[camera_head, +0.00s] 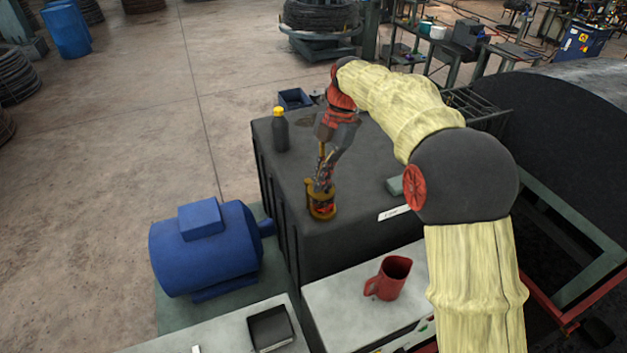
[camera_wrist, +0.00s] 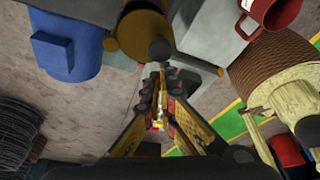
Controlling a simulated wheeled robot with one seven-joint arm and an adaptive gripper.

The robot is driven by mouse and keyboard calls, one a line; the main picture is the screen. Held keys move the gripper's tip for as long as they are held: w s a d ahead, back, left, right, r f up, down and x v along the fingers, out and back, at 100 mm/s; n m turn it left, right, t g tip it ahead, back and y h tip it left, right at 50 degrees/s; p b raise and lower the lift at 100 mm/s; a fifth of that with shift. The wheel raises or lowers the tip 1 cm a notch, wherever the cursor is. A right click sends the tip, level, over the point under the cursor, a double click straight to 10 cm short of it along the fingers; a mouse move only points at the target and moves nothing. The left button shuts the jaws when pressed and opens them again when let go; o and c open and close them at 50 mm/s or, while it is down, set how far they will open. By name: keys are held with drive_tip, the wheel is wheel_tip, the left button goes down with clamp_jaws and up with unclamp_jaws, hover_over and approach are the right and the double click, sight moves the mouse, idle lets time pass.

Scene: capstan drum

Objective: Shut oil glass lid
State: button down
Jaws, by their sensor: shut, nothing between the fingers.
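The oil glass (camera_head: 321,208) is a small brass-coloured cup with a reddish inside, standing on the front part of the dark gearbox top. In the wrist view, a round brass face (camera_wrist: 140,38) lies just beyond the shut fingertips (camera_wrist: 158,70). Whether the fingers touch the brass I cannot tell.
A red mug (camera_head: 389,278) stands on a light surface in front. A blue motor (camera_head: 206,248) is at left.

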drive_tip(key=shift+w+d, duration=0.45)
drive_tip(key=shift+d, duration=0.15)
idle(0.5)
